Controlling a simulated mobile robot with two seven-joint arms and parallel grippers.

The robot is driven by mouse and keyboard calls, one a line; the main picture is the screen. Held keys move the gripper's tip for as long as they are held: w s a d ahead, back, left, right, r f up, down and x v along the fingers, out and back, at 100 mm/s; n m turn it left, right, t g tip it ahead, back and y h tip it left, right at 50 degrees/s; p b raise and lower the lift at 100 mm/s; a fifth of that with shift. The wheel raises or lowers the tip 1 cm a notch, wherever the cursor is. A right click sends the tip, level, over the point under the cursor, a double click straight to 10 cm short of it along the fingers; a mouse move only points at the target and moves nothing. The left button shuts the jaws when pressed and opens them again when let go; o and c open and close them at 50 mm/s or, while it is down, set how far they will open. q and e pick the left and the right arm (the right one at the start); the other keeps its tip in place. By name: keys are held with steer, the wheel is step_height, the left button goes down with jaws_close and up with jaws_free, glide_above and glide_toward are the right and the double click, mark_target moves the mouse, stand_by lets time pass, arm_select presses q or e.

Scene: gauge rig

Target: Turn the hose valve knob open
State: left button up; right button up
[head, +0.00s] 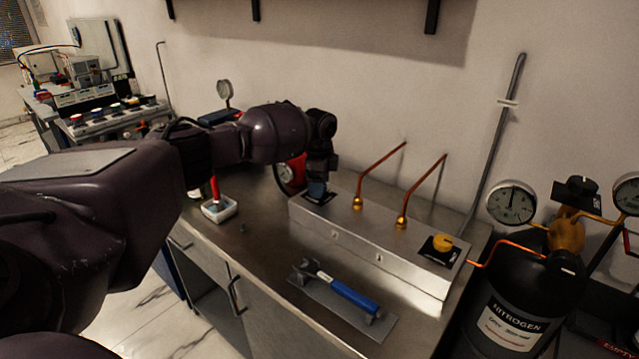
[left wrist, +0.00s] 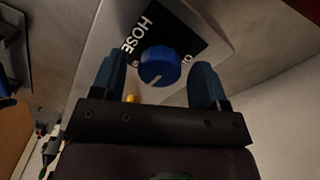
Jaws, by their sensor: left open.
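The hose valve knob (left wrist: 160,67) is a round blue knob on a black plate (left wrist: 176,32) lettered "HOSE", in the left wrist view. A pale mark shows on its face. My left gripper (left wrist: 163,80) is open, with one blue finger on each side of the knob and visible gaps between. In the head view my left gripper (head: 318,188) points down at the left end of the steel valve box (head: 385,245), and hides the knob there. My right gripper is in neither view.
Two copper pipes (head: 425,188) rise from the box, and a yellow knob (head: 442,243) sits at its right end. A blue-handled tool (head: 345,294) lies in front. A black nitrogen cylinder (head: 515,310) with gauges stands right.

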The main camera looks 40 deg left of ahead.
arm_select(q)
steer(key=shift+c, duration=0.5)
steer(key=c, duration=0.8)
steer(key=shift+c, duration=0.2)
